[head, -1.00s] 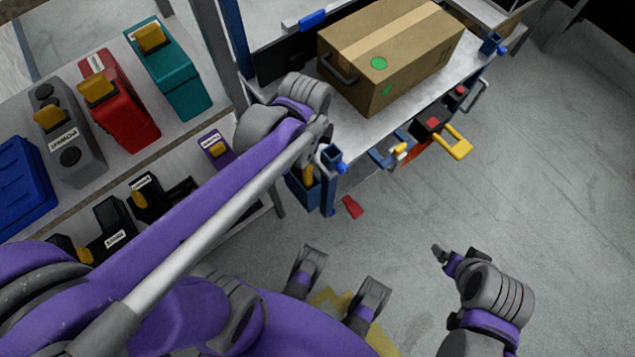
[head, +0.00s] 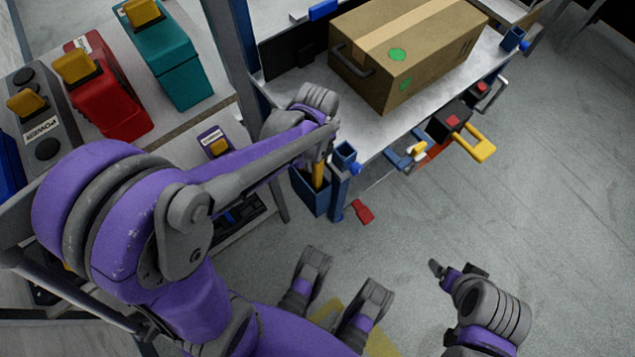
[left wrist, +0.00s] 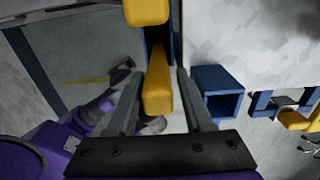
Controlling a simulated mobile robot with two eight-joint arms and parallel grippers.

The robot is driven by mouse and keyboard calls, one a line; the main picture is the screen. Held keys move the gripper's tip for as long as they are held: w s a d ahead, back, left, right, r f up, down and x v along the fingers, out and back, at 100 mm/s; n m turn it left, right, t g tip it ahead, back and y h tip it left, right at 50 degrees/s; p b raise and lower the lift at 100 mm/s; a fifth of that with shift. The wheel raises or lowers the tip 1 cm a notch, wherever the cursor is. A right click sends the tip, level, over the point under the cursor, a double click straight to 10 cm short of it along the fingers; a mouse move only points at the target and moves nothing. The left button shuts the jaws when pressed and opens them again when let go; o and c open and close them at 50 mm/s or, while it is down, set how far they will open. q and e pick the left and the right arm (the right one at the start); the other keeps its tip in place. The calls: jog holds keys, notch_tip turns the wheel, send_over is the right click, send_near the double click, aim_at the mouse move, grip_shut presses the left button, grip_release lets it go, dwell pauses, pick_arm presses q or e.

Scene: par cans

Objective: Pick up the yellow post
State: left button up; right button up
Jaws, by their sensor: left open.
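The yellow post (head: 318,176) stands in a blue holder (head: 312,194) at the near corner of the cart in the head view. My left gripper (head: 320,158) is just above it, pointing down, and partly hides its top. In the left wrist view the yellow post (left wrist: 158,94) shows between the two open fingers of my left gripper (left wrist: 158,85), with no clear contact on either side. My right gripper (head: 455,270) hangs over bare floor at the lower right; its jaw state is unclear.
A cardboard box (head: 405,55) sits on the cart's shelf (head: 375,130). A blue square socket (head: 344,155) is right beside my left gripper. A red pedal (head: 362,211) is low at the cart leg. Cases stand on the left shelf, including a teal one (head: 178,65). The right floor is clear.

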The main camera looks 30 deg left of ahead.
pick_arm(q)
jog(key=b, duration=0.2)
send_over(317, 185)
jog(key=w, duration=0.2)
jog(key=f, duration=0.3)
jog(key=a+f, duration=0.1)
jog(key=shift+s+f, duration=0.2)
jog(key=shift+s, duration=0.05)
jog(key=shift+r+p, duration=0.1)
jog(key=shift+p, duration=0.2)
grip_shut()
jog(key=shift+r, duration=0.1)
